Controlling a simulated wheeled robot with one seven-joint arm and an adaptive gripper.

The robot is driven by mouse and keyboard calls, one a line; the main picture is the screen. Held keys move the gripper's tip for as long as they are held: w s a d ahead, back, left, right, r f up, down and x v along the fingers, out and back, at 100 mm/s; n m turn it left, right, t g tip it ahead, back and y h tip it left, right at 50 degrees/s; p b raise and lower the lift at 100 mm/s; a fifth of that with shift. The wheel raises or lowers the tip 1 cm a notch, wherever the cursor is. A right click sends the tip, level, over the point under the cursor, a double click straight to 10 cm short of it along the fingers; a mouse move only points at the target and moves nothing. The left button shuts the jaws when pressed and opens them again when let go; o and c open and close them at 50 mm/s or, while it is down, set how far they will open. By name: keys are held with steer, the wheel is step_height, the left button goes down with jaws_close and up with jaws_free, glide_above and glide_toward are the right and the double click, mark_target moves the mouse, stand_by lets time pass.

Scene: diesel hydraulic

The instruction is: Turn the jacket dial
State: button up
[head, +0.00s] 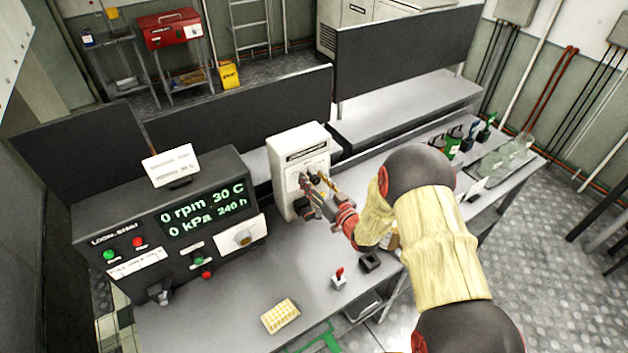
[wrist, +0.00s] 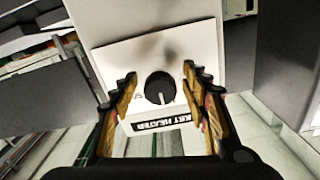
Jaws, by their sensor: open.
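The jacket dial (wrist: 160,88) is a round black knob with a white pointer mark, on a white plate above a black label (wrist: 160,120) partly reading "KET HEATER". In the wrist view the pointer mark is toward the lower side of the knob. My gripper (wrist: 159,76) is open, with one finger on each side of the dial; there are visible gaps to the knob in the picture, but I cannot tell the depth. In the head view my gripper (head: 313,184) is in front of the white heater box (head: 286,152) and hides its dial.
A dark console (head: 100,215) with a lit display and its own knob (head: 242,238) stands to the left on the grey bench (head: 235,305). A red switch (head: 339,277), a black block (head: 370,261) and a yellow tray (head: 280,316) lie nearer. Bottles (head: 455,142) stand at the right.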

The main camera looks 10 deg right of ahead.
steer(key=shift+c, duration=1.2)
steer(key=c, duration=0.9)
steer(key=shift+n+b, duration=0.4)
steer(key=shift+b, duration=0.15)
steer(key=n+b, duration=0.3)
steer(key=b, duration=0.1)
steer(key=shift+f+n+b, duration=0.2)
steer(key=shift+n+b, duration=0.1)
steer(key=shift+n, duration=0.1)
steer(key=n+b, duration=0.3)
steer(key=b, duration=0.1)
steer(key=shift+n, duration=0.3)
steer(key=n+b, duration=0.3)
steer(key=b, duration=0.1)
steer(key=shift+r+n, duration=0.15)
steer(key=shift+n, duration=0.15)
steer(key=shift+b, duration=0.3)
steer(key=o, duration=1.1)
steer(key=shift+r, duration=0.1)
